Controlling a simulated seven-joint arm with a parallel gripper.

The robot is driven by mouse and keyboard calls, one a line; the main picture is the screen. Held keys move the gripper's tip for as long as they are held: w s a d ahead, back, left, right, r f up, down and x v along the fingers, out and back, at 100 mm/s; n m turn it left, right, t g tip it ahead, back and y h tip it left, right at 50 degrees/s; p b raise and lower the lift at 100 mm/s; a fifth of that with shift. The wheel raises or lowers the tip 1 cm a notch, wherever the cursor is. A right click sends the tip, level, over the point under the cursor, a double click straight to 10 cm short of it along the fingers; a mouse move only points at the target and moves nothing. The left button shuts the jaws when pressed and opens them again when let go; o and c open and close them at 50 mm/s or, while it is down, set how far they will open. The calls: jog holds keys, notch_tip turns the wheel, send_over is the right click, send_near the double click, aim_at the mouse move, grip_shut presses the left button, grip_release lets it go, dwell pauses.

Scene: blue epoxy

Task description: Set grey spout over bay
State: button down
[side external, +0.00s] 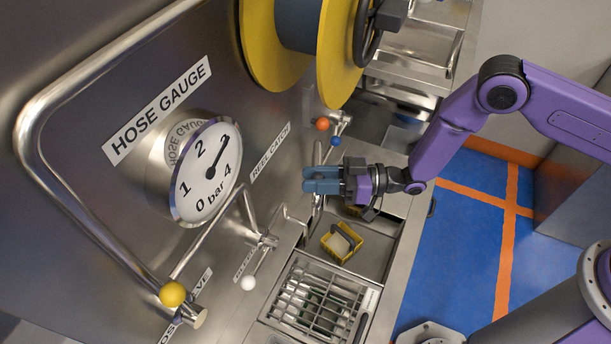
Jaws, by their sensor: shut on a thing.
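My gripper (322,181), with blue fingers, is shut at the wall side of the counter, above the sink. A thin grey metal spout (317,203) shows just below the fingertips, and they hide the part where they meet it. The sink bay (378,256) lies below and to the right of the gripper. It holds a yellow caddy (330,246) with a pale block in it. A second bay in front is covered by a metal rack (318,297).
An orange knob (322,124) and a blue knob (335,141) stand above the gripper. A yellow hose reel (339,55) overhangs from the wall. A white-knobbed lever (248,283), a yellow-knobbed lever (172,293) and a round gauge (206,172) are to the left.

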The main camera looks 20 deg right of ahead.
jog(key=d+n+g, duration=0.8)
jog(key=d+g, duration=0.2)
jog(key=g, duration=0.3)
jog(key=shift+d+n, duration=0.3)
jog(key=shift+d, duration=0.1)
jog(key=c, duration=1.1)
grip_release()
jog(key=v, duration=1.7)
jog(key=shift+w+d+r, duration=0.1)
jog(key=shift+d, duration=0.05)
